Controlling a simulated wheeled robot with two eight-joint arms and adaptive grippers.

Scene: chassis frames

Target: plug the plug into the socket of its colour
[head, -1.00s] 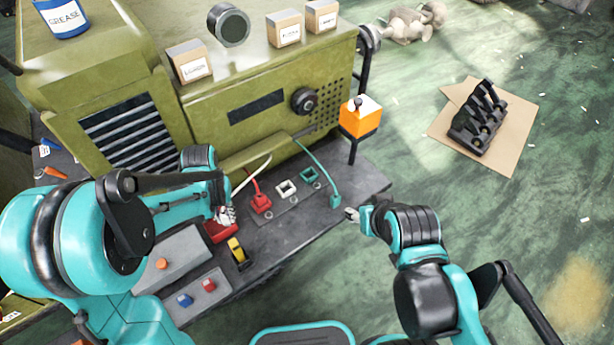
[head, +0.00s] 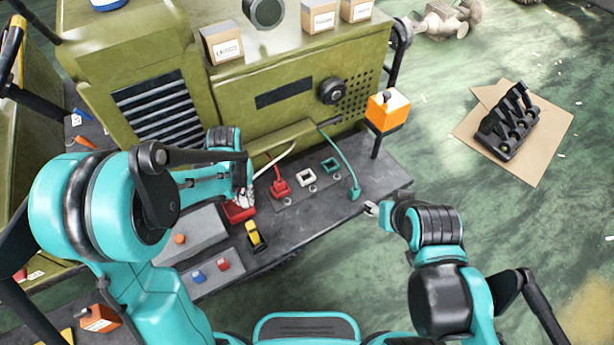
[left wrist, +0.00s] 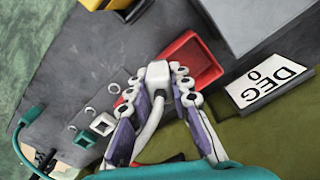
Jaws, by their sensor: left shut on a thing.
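My left gripper (head: 243,199) is shut on a white plug (left wrist: 158,75) with a white cable (head: 272,161), just above or at a red tray (head: 238,212). The fingers clasp the plug's sides in the left wrist view; I cannot tell if it touches the tray. The white socket (head: 306,178) looks empty and also shows in the left wrist view (left wrist: 103,124). The green socket (head: 330,165) looks empty. A red plug (head: 280,189) sits at the red socket, which it mostly hides. A green plug (head: 354,194) on its cable lies near the bench's right edge. My right gripper (head: 372,208) is beside it.
A yellow-and-black block (head: 256,236) and a grey box with blue and red buttons (head: 212,272) lie in front of the red tray. The green machine (head: 280,95) stands behind the sockets. An orange box (head: 387,110) is at its right corner.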

